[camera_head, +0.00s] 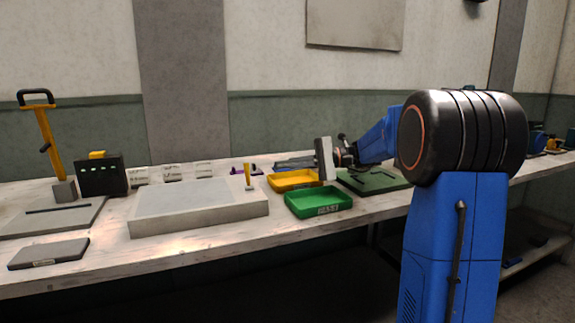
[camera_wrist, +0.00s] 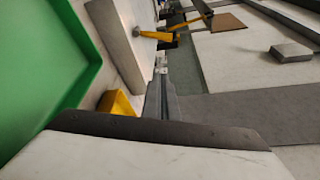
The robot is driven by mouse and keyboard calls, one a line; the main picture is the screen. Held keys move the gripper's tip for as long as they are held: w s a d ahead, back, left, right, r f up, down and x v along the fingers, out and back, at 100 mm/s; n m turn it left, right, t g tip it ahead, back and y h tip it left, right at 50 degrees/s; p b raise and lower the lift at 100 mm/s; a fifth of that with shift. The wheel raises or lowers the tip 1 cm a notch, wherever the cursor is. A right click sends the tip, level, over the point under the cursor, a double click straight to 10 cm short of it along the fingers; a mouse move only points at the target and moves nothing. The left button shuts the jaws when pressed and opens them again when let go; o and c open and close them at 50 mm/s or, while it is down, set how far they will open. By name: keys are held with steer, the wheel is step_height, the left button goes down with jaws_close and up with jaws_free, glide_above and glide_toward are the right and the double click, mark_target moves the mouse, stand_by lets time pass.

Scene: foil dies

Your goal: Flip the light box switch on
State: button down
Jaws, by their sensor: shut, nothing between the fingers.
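The light box (camera_head: 165,210) is a low grey slab with a paler, unlit-looking top panel, on the bench left of centre. Its switch appears to be the upright yellow lever (camera_head: 248,174) at the box's right end. The wrist view shows the box's edge (camera_wrist: 103,35) and what looks like the same lever (camera_wrist: 150,34). My gripper (camera_head: 278,163) reaches in from the right, to the right of the lever and apart from it. In the wrist view its fingers (camera_wrist: 161,66) are together and hold nothing. The exact depth between fingertips and lever is unclear.
A yellow tray (camera_head: 293,187) and a green tray (camera_head: 318,213) lie right of the light box, near my gripper. A black box (camera_head: 101,178), a yellow-handled lever tool (camera_head: 46,130) and a dark flat block (camera_head: 48,254) stand left. White labelled pieces (camera_head: 172,173) sit behind.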

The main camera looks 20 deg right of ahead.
mark_target(248, 176)
steer(key=x, duration=0.6)
steer(key=shift+a, duration=0.15)
steer(key=shift+s+a+r, duration=0.3)
steer(key=shift+s+a, duration=0.35)
steer(key=shift+s, duration=0.1)
steer(key=shift+s+a+r, duration=0.3)
steer(key=shift+s+a, duration=0.35)
steer(key=shift+s, duration=0.1)
